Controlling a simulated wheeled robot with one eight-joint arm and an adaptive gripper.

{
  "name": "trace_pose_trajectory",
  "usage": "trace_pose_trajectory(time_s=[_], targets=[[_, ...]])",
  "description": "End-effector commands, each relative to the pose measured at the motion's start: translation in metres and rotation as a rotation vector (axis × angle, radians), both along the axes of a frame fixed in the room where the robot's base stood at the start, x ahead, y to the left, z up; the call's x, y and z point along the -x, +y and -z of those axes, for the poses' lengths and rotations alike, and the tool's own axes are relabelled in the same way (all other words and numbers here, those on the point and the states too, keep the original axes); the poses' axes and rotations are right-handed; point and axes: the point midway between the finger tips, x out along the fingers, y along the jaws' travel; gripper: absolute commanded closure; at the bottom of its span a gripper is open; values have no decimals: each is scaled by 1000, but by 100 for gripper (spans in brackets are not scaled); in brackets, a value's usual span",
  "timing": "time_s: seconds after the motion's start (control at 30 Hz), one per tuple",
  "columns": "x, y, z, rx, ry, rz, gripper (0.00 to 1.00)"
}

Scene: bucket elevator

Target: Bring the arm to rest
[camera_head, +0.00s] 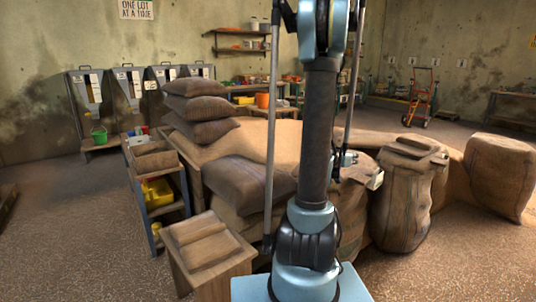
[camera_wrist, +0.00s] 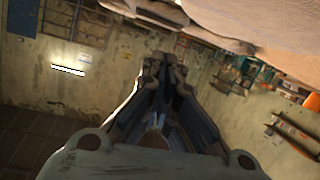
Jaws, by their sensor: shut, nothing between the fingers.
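My arm stands upright in the middle of the head view, on my blue base. Its upper part runs out of the top of the picture, and no fingers can be made out there. In the wrist view my gripper (camera_wrist: 165,68) is shut, with its fingertips together and nothing between them. The wrist view looks toward a stained wall and shelves, with a pale tan surface close by at the top right.
Stacked sacks (camera_head: 202,108) and a sack (camera_head: 248,184) lie left of my arm. A standing sack (camera_head: 400,208) is to the right. A wooden box (camera_head: 210,255) and a shelf cart (camera_head: 160,195) stand at left. Speckled floor (camera_head: 90,235) is clear at far left.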

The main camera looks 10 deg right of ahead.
Motion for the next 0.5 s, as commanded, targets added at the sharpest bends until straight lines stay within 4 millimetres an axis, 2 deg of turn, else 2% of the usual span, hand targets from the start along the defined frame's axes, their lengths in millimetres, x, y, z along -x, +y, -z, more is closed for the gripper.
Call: trace_pose_trajectory(time_s=[0.17,0.5], targets=[[7,15,-1,-34,41,-6,100],[38,73,5,-165,217,-57,100]])
